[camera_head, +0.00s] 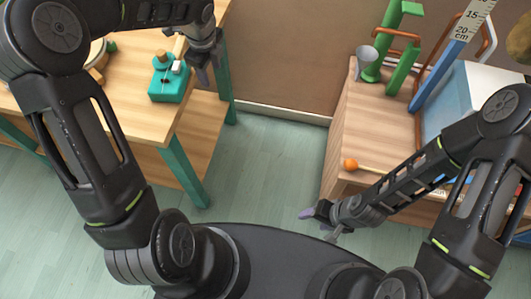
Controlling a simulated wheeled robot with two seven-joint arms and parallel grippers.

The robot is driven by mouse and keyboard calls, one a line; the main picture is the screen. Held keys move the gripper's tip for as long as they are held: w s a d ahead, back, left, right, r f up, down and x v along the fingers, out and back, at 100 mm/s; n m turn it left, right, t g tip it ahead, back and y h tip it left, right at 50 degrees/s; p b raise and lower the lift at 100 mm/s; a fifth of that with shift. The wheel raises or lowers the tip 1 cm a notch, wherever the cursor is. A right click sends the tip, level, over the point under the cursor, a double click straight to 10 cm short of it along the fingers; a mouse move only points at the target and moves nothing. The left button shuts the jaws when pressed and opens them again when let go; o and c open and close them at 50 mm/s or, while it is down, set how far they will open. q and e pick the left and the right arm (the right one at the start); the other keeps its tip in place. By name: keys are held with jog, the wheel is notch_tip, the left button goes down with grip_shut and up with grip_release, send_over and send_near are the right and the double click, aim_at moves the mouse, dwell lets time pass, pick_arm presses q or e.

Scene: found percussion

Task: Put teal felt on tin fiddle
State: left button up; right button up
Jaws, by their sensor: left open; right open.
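A teal box-like body (168,88) with a pale wooden neck, a white block and a tan round piece on top sits on the left table; it looks like the tin fiddle. I cannot pick out a separate teal felt for certain. My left gripper (209,68) is open, hanging just right of the teal body near the table's right edge, with nothing seen between its fingers. My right gripper (319,224) is open and empty over the floor, in front of the right cabinet's left corner.
The left wooden table (133,112) has teal legs.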

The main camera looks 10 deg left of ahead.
pick_arm(q)
jog(key=s+d+f+n+h, duration=0.2)
jog(key=s+d+f+n, duration=0.1)
jog(key=d+f, duration=0.35)
jog(key=s+d+f+n+h, duration=0.1)
jog(key=s+d+f+n, duration=0.25)
jog(key=d+f, duration=0.3)
jog(key=s+d+f+n, duration=0.3)
jog(key=s+f+n, duration=0.1)
jog(key=s+n, duration=0.1)
jog(key=s+d+f+n+g+h, duration=0.1)
jog(key=s+d+f+n, duration=0.2)
jog(key=s, duration=0.5)
jog(key=s+d+f+n+h, duration=0.1)
jog(key=s+d+f+n, duration=0.2)
jog(key=s+n, duration=0.4)
jog(key=shift+x, duration=1)
jog(key=shift+s, duration=0.1)
